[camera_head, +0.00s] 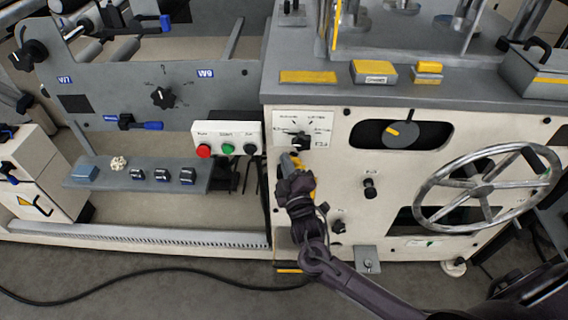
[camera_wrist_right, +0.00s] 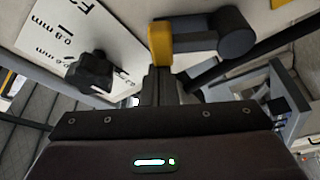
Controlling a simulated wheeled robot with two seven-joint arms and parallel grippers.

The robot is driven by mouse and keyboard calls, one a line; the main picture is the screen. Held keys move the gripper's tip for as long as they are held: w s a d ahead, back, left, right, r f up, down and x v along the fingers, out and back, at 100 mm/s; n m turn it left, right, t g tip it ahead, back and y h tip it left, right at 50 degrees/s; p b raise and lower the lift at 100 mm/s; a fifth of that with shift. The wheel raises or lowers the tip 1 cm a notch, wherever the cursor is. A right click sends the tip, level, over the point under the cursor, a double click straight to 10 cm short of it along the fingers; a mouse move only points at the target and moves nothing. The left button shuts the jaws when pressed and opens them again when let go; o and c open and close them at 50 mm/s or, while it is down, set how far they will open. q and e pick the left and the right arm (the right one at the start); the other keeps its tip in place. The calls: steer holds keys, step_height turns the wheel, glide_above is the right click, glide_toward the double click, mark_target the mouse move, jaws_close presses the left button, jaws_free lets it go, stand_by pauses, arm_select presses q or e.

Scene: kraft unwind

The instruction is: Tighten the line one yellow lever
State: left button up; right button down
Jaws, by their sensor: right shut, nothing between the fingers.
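A yellow lever (camera_head: 286,161) shows on the cream machine front, just below the white dial plate and partly hidden by my right gripper (camera_head: 293,178). In the right wrist view the yellow lever end (camera_wrist_right: 160,43) joins a dark arm and a round dark hub (camera_wrist_right: 237,32) to its right. My right gripper's fingertips (camera_wrist_right: 160,82) are shut with nothing between them. They lie right at the lower end of the yellow piece; I cannot tell whether they touch it. My left gripper is not in view.
A black knob (camera_wrist_right: 90,72) on the white dial plate (camera_wrist_right: 72,38) is close left of the fingers. A button box (camera_head: 227,138), a large handwheel (camera_head: 487,188) and another yellow-marked dial (camera_head: 403,134) are on the machine. A cable (camera_head: 150,270) lies on the floor.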

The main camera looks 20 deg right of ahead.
mark_target(298, 163)
steer(key=d+m+b, duration=0.1)
steer(key=m, duration=0.1)
steer(key=d+f+m+h+b, duration=0.1)
steer(key=m, duration=0.1)
steer(key=s+d+f+m+h+b, duration=0.1)
steer(key=m, duration=0.1)
steer(key=shift+s+t, duration=0.1)
steer(key=shift+t, duration=0.3)
steer(key=m+h+b, duration=0.1)
steer(key=m, duration=0.1)
steer(key=d+f+m+h+b, duration=0.1)
steer(key=m, duration=0.1)
steer(key=d+f+m+h+b, duration=0.1)
steer(key=m, duration=0.2)
steer(key=shift+s, duration=0.4)
steer(key=shift+d+f+m+h, duration=0.1)
steer(key=shift+f+m+h, duration=0.05)
steer(key=shift+m+h, duration=0.2)
steer(key=shift+d+f+b, duration=0.15)
steer(key=shift+f+b, duration=0.15)
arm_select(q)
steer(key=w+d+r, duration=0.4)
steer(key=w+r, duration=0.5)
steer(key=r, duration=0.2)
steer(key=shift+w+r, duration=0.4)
arm_select(e)
steer(key=shift+s, duration=0.1)
steer(key=shift+f, duration=0.1)
